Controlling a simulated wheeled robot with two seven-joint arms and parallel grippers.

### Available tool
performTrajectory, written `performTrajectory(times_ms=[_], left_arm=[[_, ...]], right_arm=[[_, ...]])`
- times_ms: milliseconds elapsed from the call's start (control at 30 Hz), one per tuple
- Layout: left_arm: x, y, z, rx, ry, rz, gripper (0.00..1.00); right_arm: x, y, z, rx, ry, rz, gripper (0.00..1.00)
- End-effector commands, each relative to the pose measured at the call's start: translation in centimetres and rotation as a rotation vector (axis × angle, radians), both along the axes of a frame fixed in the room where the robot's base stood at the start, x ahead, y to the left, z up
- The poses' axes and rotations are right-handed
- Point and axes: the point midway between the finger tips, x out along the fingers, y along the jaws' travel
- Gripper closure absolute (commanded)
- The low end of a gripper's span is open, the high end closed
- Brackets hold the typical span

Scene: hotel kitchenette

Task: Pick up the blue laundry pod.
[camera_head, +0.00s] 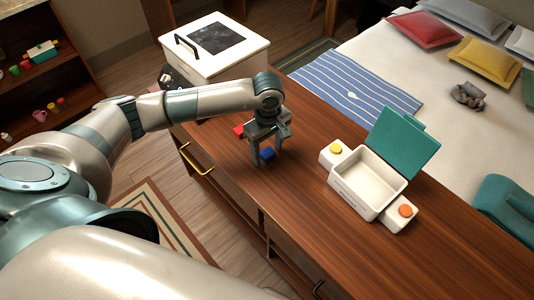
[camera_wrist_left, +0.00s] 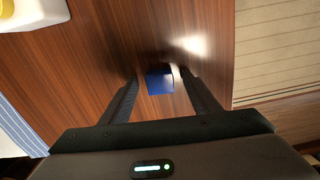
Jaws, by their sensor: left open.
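The blue laundry pod (camera_head: 267,154) is a small blue block on the wooden counter. In the left wrist view the pod (camera_wrist_left: 159,82) lies between and slightly beyond the fingertips, with bare wood around it. My left gripper (camera_head: 267,163) points down over the pod with its fingers apart on either side of it. The left wrist view shows the two dark fingers of this gripper (camera_wrist_left: 156,75) spread, with a gap beside the pod. I cannot tell the exact height of the fingertips above the counter. My right gripper is not in view.
A red block (camera_head: 239,131) lies just behind the left gripper. A white box with an open teal lid (camera_head: 403,140) stands to the right, with yellow and orange buttons. A white lidded appliance (camera_head: 213,50) stands at the back left. The counter's front right (camera_head: 310,225) is clear.

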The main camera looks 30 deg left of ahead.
Motion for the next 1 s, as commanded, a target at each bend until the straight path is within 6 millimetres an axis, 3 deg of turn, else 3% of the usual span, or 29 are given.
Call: performTrajectory(times_ms=[33,200,233,667,967,1000], left_arm=[[0.0,0.0,0.0,0.0,0.0,0.0,0.44],[0.0,0.0,0.0,0.0,0.0,0.0,0.84],[0.0,0.0,0.0,0.0,0.0,0.0,0.87],[0.0,0.0,0.5,0.0,-0.001,0.0,0.88],[0.1,0.0,4.1,-0.001,-0.006,-0.002,0.88],[-0.5,-0.9,4.4,-0.002,-0.002,-0.006,0.88]], right_arm=[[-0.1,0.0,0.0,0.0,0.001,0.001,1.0],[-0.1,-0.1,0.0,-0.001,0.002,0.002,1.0],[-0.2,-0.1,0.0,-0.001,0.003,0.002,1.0],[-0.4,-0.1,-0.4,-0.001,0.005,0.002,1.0],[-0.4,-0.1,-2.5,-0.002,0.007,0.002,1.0],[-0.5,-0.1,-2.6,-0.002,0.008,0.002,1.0]])
